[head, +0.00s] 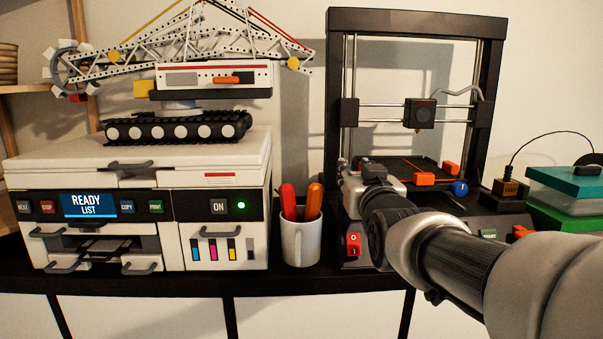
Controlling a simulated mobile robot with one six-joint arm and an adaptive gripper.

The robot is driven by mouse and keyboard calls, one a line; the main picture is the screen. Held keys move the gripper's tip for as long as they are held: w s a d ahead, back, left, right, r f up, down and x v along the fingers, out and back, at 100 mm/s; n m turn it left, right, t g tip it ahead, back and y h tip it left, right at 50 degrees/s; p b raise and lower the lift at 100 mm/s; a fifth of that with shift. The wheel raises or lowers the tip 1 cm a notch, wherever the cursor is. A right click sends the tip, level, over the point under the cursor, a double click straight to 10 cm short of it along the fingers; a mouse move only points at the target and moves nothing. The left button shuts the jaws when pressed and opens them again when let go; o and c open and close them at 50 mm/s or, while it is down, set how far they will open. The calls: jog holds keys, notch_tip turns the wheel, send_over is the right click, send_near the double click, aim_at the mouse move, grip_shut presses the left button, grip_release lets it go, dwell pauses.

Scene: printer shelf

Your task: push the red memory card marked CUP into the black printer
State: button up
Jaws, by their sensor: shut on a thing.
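The black printer (334,75) stands on the right part of the shelf, an open frame with a print head on crossbars and a dark bed. My gripper (350,178) is at the left front of its base, beside the bed and above the red switch. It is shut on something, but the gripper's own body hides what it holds. I cannot make out the red memory card marked CUP or the card slot. My arm covers much of the printer's front.
A white mug (300,243) with red and orange handles stands close left of the printer. Further left is a white office printer (140,215) with a crane model (190,75) on top. Stacked teal and green boxes (565,195) stand at the right.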

jog(key=shift+f+b, duration=1.25)
jog(key=shift+b, duration=0.1)
jog(key=o, duration=0.9)
jog(key=shift+c, duration=0.2)
jog(key=s, duration=1.2)
